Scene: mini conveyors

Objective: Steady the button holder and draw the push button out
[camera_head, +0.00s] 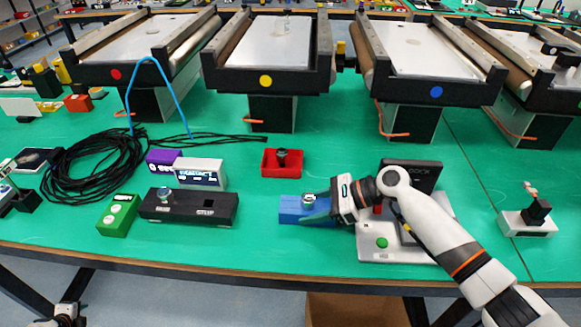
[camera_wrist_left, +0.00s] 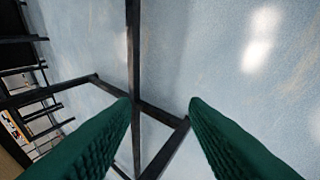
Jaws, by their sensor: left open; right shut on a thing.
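The button holder (camera_head: 290,209) is a small blue block on the green table, at the middle of the head view. The push button (camera_head: 308,198), with a silvery rim, sits upright in its top. My right gripper (camera_head: 312,213) reaches in from the right and is shut on the blue holder. One green finger lies along the holder's near side; the far finger is hidden. My left gripper (camera_head: 66,318) is low at the bottom left edge of the head view, away from the table.
A black box (camera_head: 215,209) with a similar button and a green box (camera_head: 118,214) stand to the left. A red tray (camera_head: 270,169) is behind the holder. A pale device (camera_head: 375,254) lies under my right arm. Coiled black cable (camera_head: 95,170) is at left; conveyors stand behind.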

